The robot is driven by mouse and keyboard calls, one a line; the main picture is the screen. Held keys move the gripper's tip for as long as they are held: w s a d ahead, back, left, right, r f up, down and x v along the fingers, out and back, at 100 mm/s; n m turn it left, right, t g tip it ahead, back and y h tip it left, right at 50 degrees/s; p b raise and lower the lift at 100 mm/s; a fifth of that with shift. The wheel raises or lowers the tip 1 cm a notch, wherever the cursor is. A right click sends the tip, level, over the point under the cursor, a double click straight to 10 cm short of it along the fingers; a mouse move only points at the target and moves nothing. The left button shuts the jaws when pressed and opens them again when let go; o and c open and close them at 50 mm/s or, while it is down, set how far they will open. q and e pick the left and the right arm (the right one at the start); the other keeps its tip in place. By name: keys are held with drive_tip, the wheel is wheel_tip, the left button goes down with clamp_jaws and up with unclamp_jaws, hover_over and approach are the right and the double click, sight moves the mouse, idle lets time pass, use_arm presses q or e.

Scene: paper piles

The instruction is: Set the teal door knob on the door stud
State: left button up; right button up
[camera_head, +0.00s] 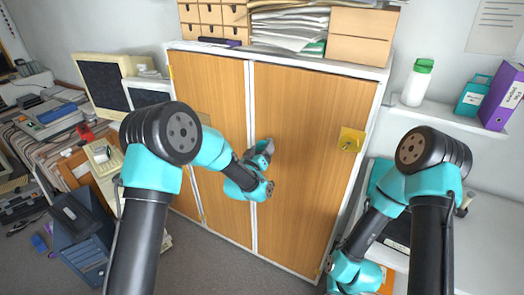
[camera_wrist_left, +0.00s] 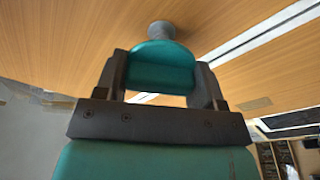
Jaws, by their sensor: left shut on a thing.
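The teal knob (camera_wrist_left: 160,68) is between the two dark fingers of my left gripper (camera_wrist_left: 162,75), which is shut on it. A round grey stud (camera_wrist_left: 168,29) stands out from the wooden door (camera_wrist_left: 110,25) just beyond the knob. The knob's far edge overlaps the stud in the left wrist view; I cannot tell whether they touch or how far the knob is on. In the head view my left gripper (camera_head: 262,152) is close to the cabinet door (camera_head: 310,150), near its left edge, and largely hides the knob and stud. My right arm hangs low at the right, its fingers out of sight.
The cabinet carries wooden drawers (camera_head: 213,18), paper piles (camera_head: 288,25) and boxes on top. A yellow plate (camera_head: 351,140) is on the door's right side. A shelf at the right holds a white bottle (camera_head: 417,82) and binders (camera_head: 501,97). A cluttered desk stands left.

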use_arm(q)
drive_tip(key=shift+x, duration=1.25)
drive_tip(key=o, duration=1.1)
drive_tip(key=shift+d+f, duration=0.1)
drive_tip(key=shift+f, duration=0.05)
drive_tip(key=shift+s, duration=0.2)
drive_tip(key=v, duration=0.9)
drive_tip(key=shift+s+a, duration=0.25)
drive_tip(key=shift+s, duration=0.05)
drive_tip(key=shift+f, duration=0.1)
idle(0.5)
